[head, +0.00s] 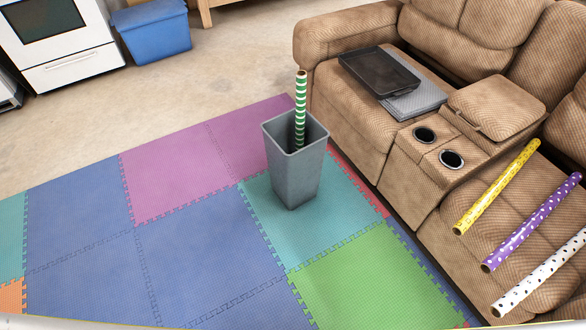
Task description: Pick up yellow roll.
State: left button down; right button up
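The yellow roll (497,187) is a long patterned tube lying on the right seat of the brown recliner sofa (342,113). It lies at a slant, its near end toward the seat's front edge and its far end toward the backrest. It is the leftmost of the rolls on that seat, next to the console with cup holders. Nothing covers it. Neither of my grippers shows in the head view.
A purple roll (532,222) and a white roll (540,272) lie beside the yellow one. A grey bin (294,180) holding a green-striped roll (300,108) stands on the foam mat (190,260). A black tray (379,72) lies on the left seat. The mat's left part is clear.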

aim_at(464, 222)
jog(key=l+z, duration=0.1)
jog(key=z, duration=1.5)
